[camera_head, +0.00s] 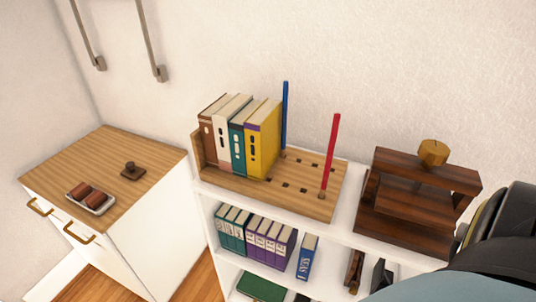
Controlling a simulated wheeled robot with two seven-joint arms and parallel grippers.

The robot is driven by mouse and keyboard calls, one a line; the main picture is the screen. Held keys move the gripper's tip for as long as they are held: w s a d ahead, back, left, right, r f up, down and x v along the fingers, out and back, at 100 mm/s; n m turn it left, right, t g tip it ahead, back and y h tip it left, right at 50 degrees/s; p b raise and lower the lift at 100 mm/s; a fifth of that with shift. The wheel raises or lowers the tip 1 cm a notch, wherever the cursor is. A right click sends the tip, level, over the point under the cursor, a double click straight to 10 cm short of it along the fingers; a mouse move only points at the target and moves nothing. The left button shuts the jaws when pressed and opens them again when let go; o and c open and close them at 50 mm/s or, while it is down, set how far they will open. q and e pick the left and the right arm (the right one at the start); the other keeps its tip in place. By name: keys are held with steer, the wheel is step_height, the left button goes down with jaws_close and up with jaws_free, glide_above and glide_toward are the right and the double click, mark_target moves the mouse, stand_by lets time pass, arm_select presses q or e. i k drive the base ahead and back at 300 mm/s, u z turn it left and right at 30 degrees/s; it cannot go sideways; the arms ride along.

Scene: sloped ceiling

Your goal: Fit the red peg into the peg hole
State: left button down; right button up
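The red peg (331,152) stands upright, tilted slightly in the picture, at the right part of a wooden peg board (257,193) on top of the white shelf. Its lower end meets the board near the front right; I cannot tell whether it sits in a hole. Several dark peg holes (304,170) show in rows on the board. A blue peg (285,110) stands upright at the board's back, its foot partly hidden by the books. Neither of my grippers is in view; a dark part at the lower right appears to be my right arm.
Several upright books (262,147) fill the board's left side. A dark wooden stand (408,214) with a golden object (433,152) is to the right. Binders (266,242) sit on the shelf below. A wooden-topped cabinet (97,160) stands at left with a tray (90,198).

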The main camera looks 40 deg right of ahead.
mark_target(293, 183)
steer(key=u, duration=0.35)
steer(key=i, duration=0.4)
steer(key=z, duration=2.2)
